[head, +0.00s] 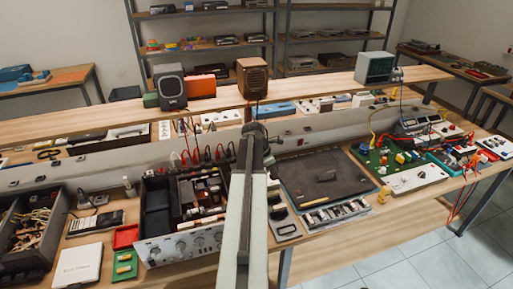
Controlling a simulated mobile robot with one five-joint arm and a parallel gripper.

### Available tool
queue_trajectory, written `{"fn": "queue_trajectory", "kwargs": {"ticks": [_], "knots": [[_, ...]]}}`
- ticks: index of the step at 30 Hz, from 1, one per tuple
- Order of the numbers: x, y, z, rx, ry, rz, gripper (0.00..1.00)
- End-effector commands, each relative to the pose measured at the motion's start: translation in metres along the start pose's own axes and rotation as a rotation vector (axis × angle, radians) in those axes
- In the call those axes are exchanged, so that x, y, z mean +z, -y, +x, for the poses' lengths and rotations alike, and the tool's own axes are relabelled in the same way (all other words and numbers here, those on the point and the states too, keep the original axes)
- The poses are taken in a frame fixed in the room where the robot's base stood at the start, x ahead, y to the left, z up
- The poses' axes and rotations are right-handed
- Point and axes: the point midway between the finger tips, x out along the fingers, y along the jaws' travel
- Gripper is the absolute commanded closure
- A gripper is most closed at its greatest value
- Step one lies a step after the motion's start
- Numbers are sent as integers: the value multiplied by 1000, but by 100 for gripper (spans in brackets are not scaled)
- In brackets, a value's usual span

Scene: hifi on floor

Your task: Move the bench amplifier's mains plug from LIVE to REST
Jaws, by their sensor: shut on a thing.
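The bench amplifier (180,246) stands open-topped on the bench left of my arm, its silver front with knobs facing me. My gripper (255,130) is at the far end of my arm, over the grey socket trunking (105,158) behind the amplifier. It is shut on a small dark thing, which I take to be the mains plug; its outline is hard to make out. I cannot tell whether the plug is in a socket or clear of it. The LIVE and REST markings cannot be read, and my arm hides part of the amplifier's right side.
A dark flat case (324,174) lies right of my arm, with circuit boards (388,156) beyond it. Red leads (187,140) hang near the trunking. A raised shelf (215,98) carries a brown speaker (252,78) behind my gripper. A white box (78,265) lies front left.

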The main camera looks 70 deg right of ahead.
Motion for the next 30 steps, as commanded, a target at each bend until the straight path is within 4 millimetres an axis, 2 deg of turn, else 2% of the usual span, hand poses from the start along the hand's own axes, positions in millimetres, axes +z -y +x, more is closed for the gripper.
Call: {"fn": "queue_trajectory", "kwargs": {"ticks": [2, 4, 9, 12, 15, 18, 23, 30], "knots": [[0, -10, -2, 1, 0, -2, 100], [2, -29, -4, 1, 0, -4, 100], [6, -100, -12, 1, 0, -5, 100], [6, -135, -16, 1, 0, -5, 100], [5, -156, -19, 0, 0, -4, 100], [3, -162, -20, 0, 0, -3, 100], [2, -161, -18, 0, 0, -3, 100], [-5, -161, -2, 0, 0, -4, 100]]}}
